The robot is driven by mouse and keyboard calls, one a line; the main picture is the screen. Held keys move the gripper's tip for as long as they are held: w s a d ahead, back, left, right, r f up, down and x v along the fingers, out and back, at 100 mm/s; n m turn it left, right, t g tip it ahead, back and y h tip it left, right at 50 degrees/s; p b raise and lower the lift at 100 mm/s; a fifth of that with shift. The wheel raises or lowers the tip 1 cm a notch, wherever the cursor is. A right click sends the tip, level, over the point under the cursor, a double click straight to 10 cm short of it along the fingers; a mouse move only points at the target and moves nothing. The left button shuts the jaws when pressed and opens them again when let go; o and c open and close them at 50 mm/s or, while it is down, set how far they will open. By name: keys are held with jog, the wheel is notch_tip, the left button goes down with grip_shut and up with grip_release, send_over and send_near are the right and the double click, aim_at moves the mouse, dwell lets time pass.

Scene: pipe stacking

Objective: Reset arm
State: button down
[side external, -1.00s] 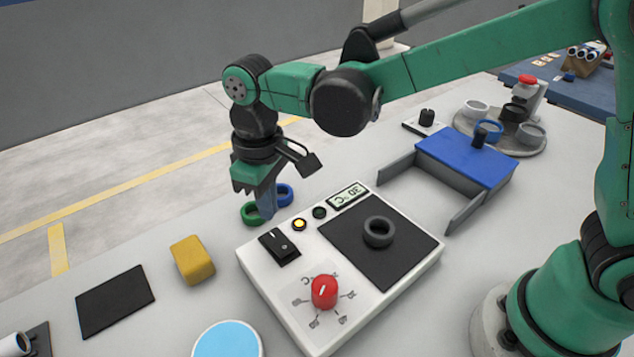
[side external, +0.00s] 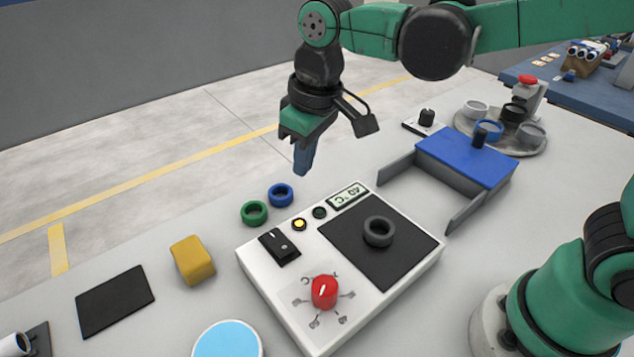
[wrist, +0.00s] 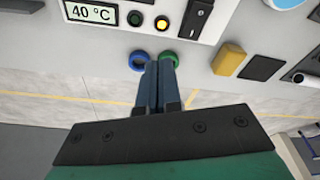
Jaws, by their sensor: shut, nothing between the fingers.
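My gripper (side external: 302,172) is shut and empty, raised in the air above and behind the white hotplate unit. In the wrist view its two blue fingers (wrist: 158,72) are pressed together. A blue ring (side external: 281,195) and a green ring (side external: 255,213) lie on the table beside the unit's far left edge. In the wrist view the fingertips overlap parts of the blue ring (wrist: 138,60) and the green ring (wrist: 168,58). A dark grey ring (side external: 379,231) sits on the black plate (side external: 405,260) of the unit.
The white unit (side external: 262,284) has a red knob (side external: 324,291), a black switch (side external: 279,246) and a display (side external: 349,197) reading 40 °C. A yellow block (side external: 192,260), black pad (side external: 115,301) and blue disc (side external: 227,341) lie left.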

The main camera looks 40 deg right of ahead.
jog(key=s+d+m+t, duration=0.4)
jog(key=s+d+t, duration=0.1)
jog(key=d, duration=0.6)
jog(key=shift+s+f+h, duration=0.2)
jog(key=shift+s+h, duration=0.1)
jog(key=shift+s, duration=0.05)
